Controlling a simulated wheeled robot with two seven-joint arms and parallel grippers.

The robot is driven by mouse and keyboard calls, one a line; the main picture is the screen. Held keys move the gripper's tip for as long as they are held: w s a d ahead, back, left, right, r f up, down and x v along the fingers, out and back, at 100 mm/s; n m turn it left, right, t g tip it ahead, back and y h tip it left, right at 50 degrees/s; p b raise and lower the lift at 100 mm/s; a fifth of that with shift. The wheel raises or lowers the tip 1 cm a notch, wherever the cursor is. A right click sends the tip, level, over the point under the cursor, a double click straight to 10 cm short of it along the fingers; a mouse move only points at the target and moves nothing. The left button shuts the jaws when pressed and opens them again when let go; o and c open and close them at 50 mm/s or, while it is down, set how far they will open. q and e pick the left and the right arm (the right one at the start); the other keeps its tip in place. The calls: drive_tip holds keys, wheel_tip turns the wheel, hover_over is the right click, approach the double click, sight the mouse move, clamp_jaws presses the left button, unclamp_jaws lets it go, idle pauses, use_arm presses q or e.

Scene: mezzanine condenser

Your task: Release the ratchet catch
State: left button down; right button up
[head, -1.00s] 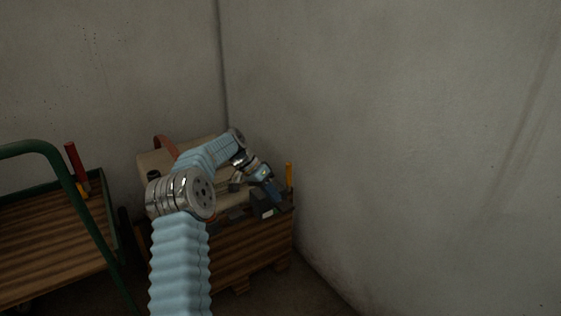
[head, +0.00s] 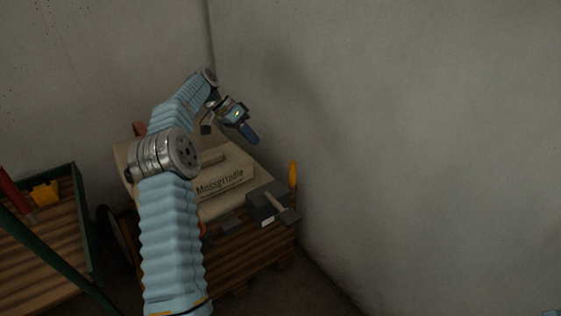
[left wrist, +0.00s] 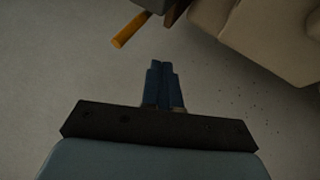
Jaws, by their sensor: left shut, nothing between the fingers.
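A dark grey block with a paler T-shaped bar (head: 270,206) sits at the front right of a beige machine (head: 215,183) lettered "Massgrindle". An orange handle (head: 293,175) stands upright behind the block; in the left wrist view its orange end (left wrist: 130,30) shows at the top. I cannot tell which of these parts is the ratchet catch. My left gripper (head: 252,136) is above the back of the machine, apart from it and from the block. Its blue fingers (left wrist: 165,72) are shut together and empty.
The machine rests on a slatted wooden pallet (head: 245,249). At the left is a green-framed trolley (head: 76,190) with a slatted deck and a yellow item (head: 45,194) on it. Bare walls (head: 420,130) close in behind and to the right.

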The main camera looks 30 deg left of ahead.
sight(292, 176)
use_arm(q)
drive_tip(key=shift+f, duration=0.1)
drive_tip(key=w+d+f, duration=0.2)
drive_tip(key=d+f, duration=0.6)
drive_tip(key=d, duration=0.1)
drive_tip(key=shift+d, duration=0.2)
drive_tip(key=shift+b, duration=0.35)
